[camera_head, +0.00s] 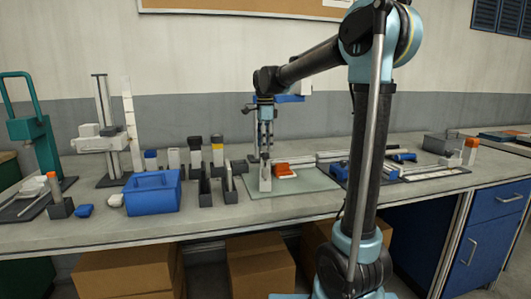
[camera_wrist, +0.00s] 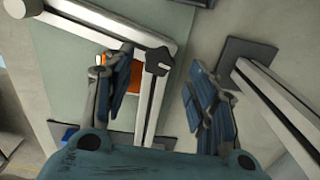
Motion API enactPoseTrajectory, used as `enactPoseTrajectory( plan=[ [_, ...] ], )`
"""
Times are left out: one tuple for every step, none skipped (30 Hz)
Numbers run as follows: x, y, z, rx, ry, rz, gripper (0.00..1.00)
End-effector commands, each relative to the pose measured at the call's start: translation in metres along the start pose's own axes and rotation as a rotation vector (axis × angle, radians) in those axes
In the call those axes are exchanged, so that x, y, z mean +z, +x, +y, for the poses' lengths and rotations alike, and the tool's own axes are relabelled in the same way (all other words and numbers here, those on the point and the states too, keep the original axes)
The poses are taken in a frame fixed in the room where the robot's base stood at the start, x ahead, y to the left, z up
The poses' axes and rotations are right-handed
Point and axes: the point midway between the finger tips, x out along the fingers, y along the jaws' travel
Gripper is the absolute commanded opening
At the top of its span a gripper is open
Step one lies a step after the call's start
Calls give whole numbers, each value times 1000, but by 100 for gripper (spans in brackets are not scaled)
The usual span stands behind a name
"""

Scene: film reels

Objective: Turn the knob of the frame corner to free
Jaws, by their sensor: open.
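In the wrist view, pale frame bars (camera_wrist: 117,22) meet at a corner (camera_wrist: 163,55) over a green mat. A small dark knob (camera_wrist: 158,68) sits on that corner. My gripper (camera_wrist: 160,80) is open, with one blue-padded finger left of the corner and one right of it. The fingers appear apart from the knob; I cannot tell the height gap. In the head view my gripper (camera_head: 265,112) points down above the left end of the mat (camera_head: 312,181). The knob is too small to make out there.
An orange block (camera_head: 284,170) lies on the mat beside the frame. A pale bar with a dark end (camera_wrist: 268,85) lies to the right in the wrist view. A blue box (camera_head: 152,192) and several upright holders stand left on the bench (camera_head: 240,215). Tools lie to the right.

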Motion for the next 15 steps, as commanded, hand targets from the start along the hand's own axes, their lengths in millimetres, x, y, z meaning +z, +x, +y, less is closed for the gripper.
enactPoseTrajectory(
  plan=[
    [0, 8, 0, 0, 0, 0, 52],
    [0, 11, 0, 0, 0, 0, 52],
    [0, 16, 0, 0, 0, 0, 52],
    [0, 19, 0, 0, 0, 0, 52],
    [0, 22, 0, 0, 0, 0, 52],
    [0, 25, 0, 0, 0, 0, 52],
    [0, 27, 0, 0, 0, 0, 52],
    [0, 29, 0, 0, 0, 0, 52],
    [0, 30, 0, 0, 0, 0, 52],
    [0, 32, 0, 0, 0, 0, 52],
    [0, 32, 0, 0, 0, 0, 52],
    [0, 33, 0, 0, 0, 0, 52],
    [0, 33, 0, 0, 0, 0, 52],
    [0, 34, 0, 0, 0, 0, 52],
    [0, 34, 0, 0, 0, 0, 52]
  ],
)
